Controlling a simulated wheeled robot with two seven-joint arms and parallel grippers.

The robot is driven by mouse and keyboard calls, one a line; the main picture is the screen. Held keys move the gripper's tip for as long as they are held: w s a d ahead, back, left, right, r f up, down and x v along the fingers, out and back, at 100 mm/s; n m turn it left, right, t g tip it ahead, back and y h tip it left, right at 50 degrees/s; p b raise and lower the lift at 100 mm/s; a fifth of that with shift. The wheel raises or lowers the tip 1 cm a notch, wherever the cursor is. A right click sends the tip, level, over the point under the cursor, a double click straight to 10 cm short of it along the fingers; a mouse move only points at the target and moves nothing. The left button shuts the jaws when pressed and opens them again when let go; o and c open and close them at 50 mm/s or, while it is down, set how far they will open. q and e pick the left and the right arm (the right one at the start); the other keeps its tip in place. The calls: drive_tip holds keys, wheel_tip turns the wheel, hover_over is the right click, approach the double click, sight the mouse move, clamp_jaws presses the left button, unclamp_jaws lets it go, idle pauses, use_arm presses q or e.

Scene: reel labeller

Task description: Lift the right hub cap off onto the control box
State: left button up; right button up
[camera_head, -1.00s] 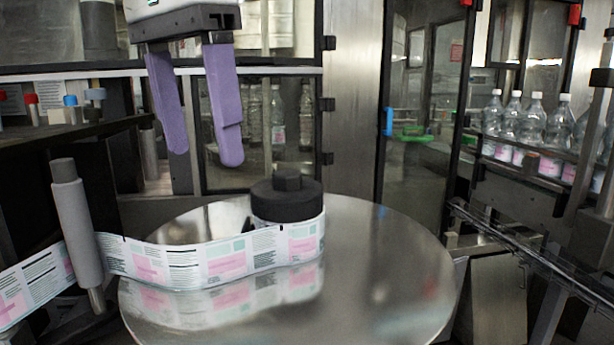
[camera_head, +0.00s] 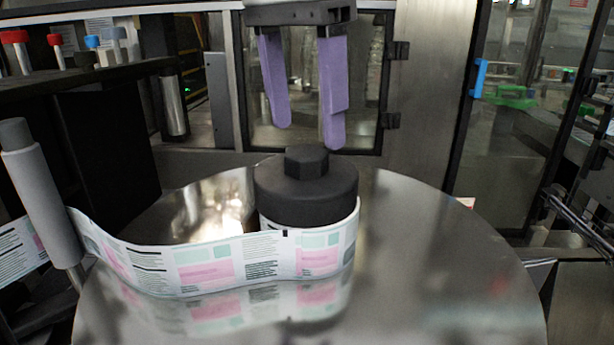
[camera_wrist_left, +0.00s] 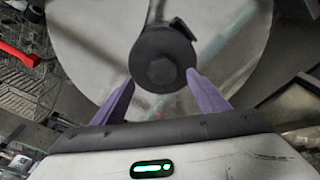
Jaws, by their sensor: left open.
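The black hub cap (camera_head: 306,192), with a raised hexagonal knob, sits on the hub in the middle of the round metal plate (camera_head: 440,270). A printed label strip (camera_head: 205,268) wraps the hub just below the cap. My left gripper (camera_head: 307,135) hangs above the cap with its purple fingers apart and empty. In the left wrist view the cap (camera_wrist_left: 162,60) lies ahead of the open fingers (camera_wrist_left: 160,80), roughly centred between them. The control box is not clearly seen. My right gripper is not in view.
A grey roller (camera_head: 40,195) stands at the left, guiding the strip. A dark shelf (camera_head: 90,78) with red- and blue-topped parts is at the back left. A steel cabinet with windows (camera_head: 425,100) stands behind the plate. The plate's right side is clear.

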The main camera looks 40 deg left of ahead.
sight(305, 151)
use_arm(q)
drive_tip(key=f, duration=0.4)
drive_tip(key=shift+w+a, duration=0.25)
drive_tip(key=shift+a, duration=0.05)
drive_tip(key=shift+w+f, duration=0.1)
drive_tip(key=shift+f, duration=0.15)
drive_tip(key=shift+c, duration=0.5)
drive_tip(key=shift+r, duration=0.1)
drive_tip(key=c, duration=1.2)
drive_tip(key=shift+o, duration=0.2)
wheel_tip(305, 151, up, 10)
